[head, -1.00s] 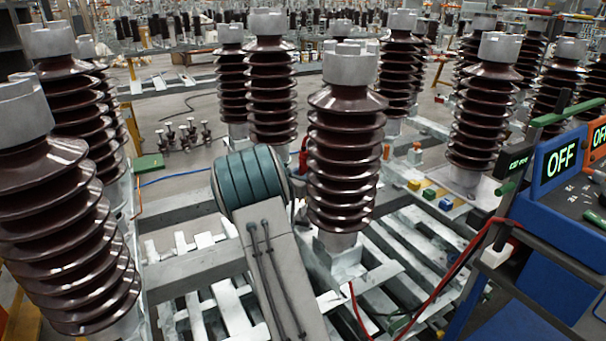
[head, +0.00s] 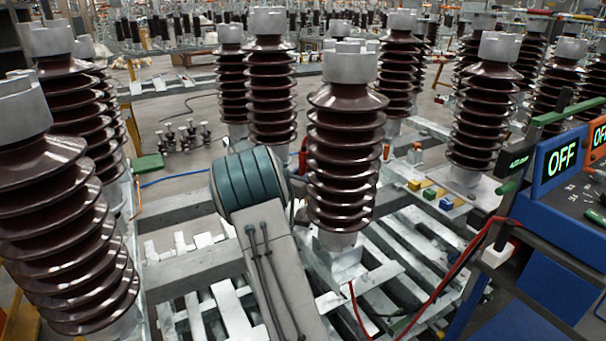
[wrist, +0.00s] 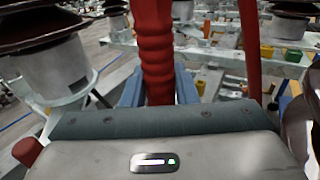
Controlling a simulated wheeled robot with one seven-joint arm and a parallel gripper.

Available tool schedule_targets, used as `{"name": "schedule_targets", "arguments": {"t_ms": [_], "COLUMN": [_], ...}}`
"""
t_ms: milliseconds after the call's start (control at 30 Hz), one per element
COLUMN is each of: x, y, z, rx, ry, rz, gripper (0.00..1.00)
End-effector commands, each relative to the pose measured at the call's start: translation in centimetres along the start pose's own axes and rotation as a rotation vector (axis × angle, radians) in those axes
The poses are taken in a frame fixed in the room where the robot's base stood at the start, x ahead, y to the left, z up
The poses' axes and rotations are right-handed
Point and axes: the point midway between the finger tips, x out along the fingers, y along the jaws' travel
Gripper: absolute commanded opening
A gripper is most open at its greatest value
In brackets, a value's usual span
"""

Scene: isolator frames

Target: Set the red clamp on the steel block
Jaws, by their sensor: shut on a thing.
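The red clamp (wrist: 155,50) stands upright in the wrist view, between the blue fingers of my gripper (wrist: 158,90), which is shut on it. Its upper end runs out of the top of the view. In the head view only a small red part (head: 303,158) shows, between my teal wrist and the central brown insulator; my fingers are hidden there. I cannot tell for sure which piece is the steel block; a grey metal block (head: 340,262) stands under the central insulator, and contact between it and the clamp is not visible.
The ribbed central insulator (head: 345,160) stands close to the right of my wrist. More insulators stand left (head: 70,230) and behind. A red cable (head: 450,275) runs to a blue instrument (head: 560,160) showing OFF. Another red strand (wrist: 249,45) hangs at right in the wrist view.

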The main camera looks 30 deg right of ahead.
Motion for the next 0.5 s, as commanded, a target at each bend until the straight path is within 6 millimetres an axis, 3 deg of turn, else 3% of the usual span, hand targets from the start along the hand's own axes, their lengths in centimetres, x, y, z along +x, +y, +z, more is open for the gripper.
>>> {"name": "schedule_targets", "arguments": {"t_ms": [500], "x": [0.0], "y": [0.0], "z": [-1.1], "rx": [0.001], "ry": [-0.004], "rz": [0.000], "gripper": [0.00]}}
